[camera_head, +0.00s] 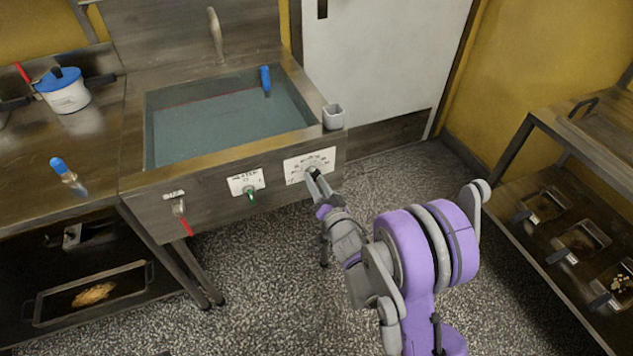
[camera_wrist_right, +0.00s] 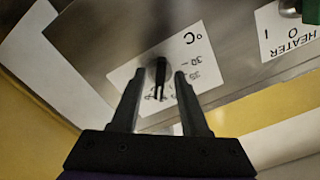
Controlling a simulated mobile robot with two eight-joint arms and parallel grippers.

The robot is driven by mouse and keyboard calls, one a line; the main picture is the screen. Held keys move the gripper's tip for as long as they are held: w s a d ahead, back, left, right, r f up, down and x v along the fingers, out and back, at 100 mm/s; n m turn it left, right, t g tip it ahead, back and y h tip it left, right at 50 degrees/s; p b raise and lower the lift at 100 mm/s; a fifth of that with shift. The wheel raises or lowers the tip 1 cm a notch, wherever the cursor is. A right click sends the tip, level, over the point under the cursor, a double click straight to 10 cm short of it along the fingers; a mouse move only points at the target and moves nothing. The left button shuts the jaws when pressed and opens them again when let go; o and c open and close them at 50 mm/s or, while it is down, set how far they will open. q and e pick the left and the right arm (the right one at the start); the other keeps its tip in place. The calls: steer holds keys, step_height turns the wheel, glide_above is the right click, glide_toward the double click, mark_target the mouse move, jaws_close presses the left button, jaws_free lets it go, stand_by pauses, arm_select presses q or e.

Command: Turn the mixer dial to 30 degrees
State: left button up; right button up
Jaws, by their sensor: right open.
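The mixer dial is a dark knob (camera_wrist_right: 160,72) on a white scale plate (camera_head: 309,166) marked with numbers and °C, at the right end of the sink's front panel. My right gripper (camera_head: 315,180) is at the plate in the head view and hides part of the dial. In the right wrist view my right gripper (camera_wrist_right: 158,88) is open, with one finger on each side of the knob. A gap shows between each finger and the knob there; whether they touch cannot be told. The exact dial angle cannot be read. My left gripper is not in view.
Left of the dial are a HEATER plate with a green switch (camera_head: 250,193) and a red-handled valve (camera_head: 184,218). The water-filled sink (camera_head: 135,150) is above, with a small grey cup (camera_head: 333,117) on its right rim. A shelf rack (camera_head: 532,118) stands at the right.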

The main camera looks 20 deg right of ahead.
jaws_close()
steer(key=shift+n, duration=0.4)
steer(key=n+b, duration=0.1)
steer(key=n, duration=0.2)
steer(key=shift+n+b, duration=0.3)
steer(key=shift+n, duration=0.1)
steer(key=n+b, duration=0.1)
steer(key=n, duration=0.3)
steer(key=shift+d+n, duration=0.1)
steer(key=shift+n, duration=0.2)
steer(key=n, duration=0.6)
steer(key=shift+b, duration=0.4)
steer(key=n, duration=0.6)
steer(key=shift+r+n, duration=0.15)
steer(key=shift+n, duration=0.15)
